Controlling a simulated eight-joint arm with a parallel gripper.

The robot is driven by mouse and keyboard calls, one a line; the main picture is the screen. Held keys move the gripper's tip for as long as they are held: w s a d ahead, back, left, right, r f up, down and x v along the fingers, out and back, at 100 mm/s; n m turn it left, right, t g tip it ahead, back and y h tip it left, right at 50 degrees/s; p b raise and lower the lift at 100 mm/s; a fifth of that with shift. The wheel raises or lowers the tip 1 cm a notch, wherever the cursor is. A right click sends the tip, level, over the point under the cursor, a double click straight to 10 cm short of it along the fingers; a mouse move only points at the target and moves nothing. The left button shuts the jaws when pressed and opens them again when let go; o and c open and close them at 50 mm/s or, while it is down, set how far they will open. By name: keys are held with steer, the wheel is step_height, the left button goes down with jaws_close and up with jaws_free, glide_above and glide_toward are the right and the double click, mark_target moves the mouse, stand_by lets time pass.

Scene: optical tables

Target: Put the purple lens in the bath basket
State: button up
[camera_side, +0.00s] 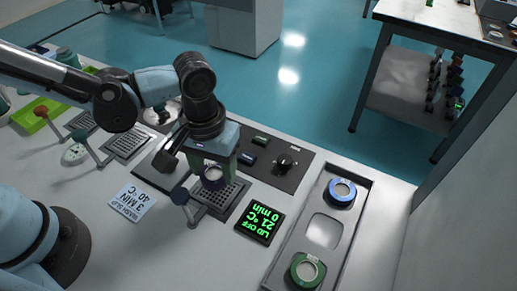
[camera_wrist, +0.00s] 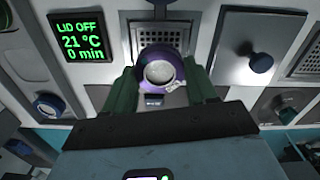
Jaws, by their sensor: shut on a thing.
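The purple lens (camera_side: 213,180) is a purple ring with a pale centre. My gripper (camera_side: 212,168) is shut on it and holds it over the perforated bath basket (camera_side: 228,196). In the wrist view the lens (camera_wrist: 160,70) sits between the two green fingers of my gripper (camera_wrist: 160,74), with the basket grid (camera_wrist: 165,35) behind it. The basket handle ends in a dark blue knob (camera_side: 180,195), left of the lens in the side view. The gap between lens and basket is hard to judge. The fingers and lens hide part of the basket.
A display (camera_side: 260,222) reads LID OFF, 21 °C, 0 min; a card (camera_side: 132,202) reads 3 MIN, 40 °C. A tray (camera_side: 362,232) holds a blue-ringed lens (camera_side: 341,192) and a green-ringed lens (camera_side: 305,271), its middle place empty. A lid plate (camera_wrist: 258,45) lies beside the basket.

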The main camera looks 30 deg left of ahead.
mark_target(214, 172)
steer(key=shift+f, duration=1.95)
steer(key=shift+f, duration=0.1)
steer(key=o, duration=1.1)
steer(key=shift+c, duration=0.2)
step_height(214, 172, up, 12)
steer(key=shift+r, duration=0.1)
steer(key=shift+w+a+r, duration=0.1)
steer(key=shift+a, duration=0.3)
steer(key=w+a+m+t, duration=0.1)
steer(key=a+t, duration=0.6)
steer(key=a, duration=1.1)
steer(key=shift+a+r+m, duration=0.15)
steer(key=shift+r+m, duration=0.25)
steer(key=shift+m, duration=0.2)
